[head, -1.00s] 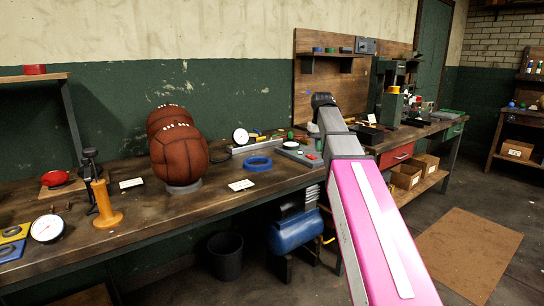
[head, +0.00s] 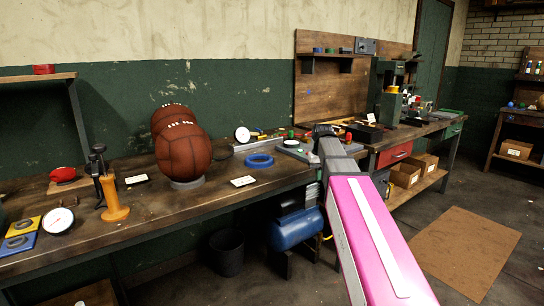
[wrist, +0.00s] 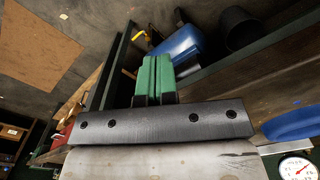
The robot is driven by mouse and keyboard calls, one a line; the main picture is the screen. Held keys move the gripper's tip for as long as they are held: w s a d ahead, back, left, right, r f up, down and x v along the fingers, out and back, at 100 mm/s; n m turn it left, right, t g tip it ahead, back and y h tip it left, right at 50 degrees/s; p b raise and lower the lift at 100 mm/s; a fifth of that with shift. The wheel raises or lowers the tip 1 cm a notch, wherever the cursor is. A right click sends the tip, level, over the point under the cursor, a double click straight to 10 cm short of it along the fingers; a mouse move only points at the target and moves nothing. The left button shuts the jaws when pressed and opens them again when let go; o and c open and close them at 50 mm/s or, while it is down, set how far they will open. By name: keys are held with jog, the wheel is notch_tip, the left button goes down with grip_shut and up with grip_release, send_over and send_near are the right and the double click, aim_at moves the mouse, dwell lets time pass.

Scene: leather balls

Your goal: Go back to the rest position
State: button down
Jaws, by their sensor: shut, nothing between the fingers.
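My gripper (wrist: 153,78) shows in the wrist view as two green fingers pressed together with nothing between them. In the head view my pink arm reaches toward the workbench (head: 225,196), and the fingers are hidden behind its dark end. Brown leather balls (head: 184,152) sit on the bench to the left, the front one on a grey ring base (head: 187,184). The gripper is well to the right of them and apart from them.
A blue ring (head: 259,161), a dial gauge (head: 58,220) and an orange stand (head: 113,200) are on the bench. Below are a blue tank (head: 294,230) and a black bin (head: 227,253). The floor around the brown mat (head: 465,250) is clear.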

jog(key=s+f, duration=0.9)
jog(key=f, duration=0.6)
jog(key=s+f+m, duration=0.1)
jog(key=s+f, duration=0.9)
jog(key=f, duration=0.4)
jog(key=shift+f, duration=0.35)
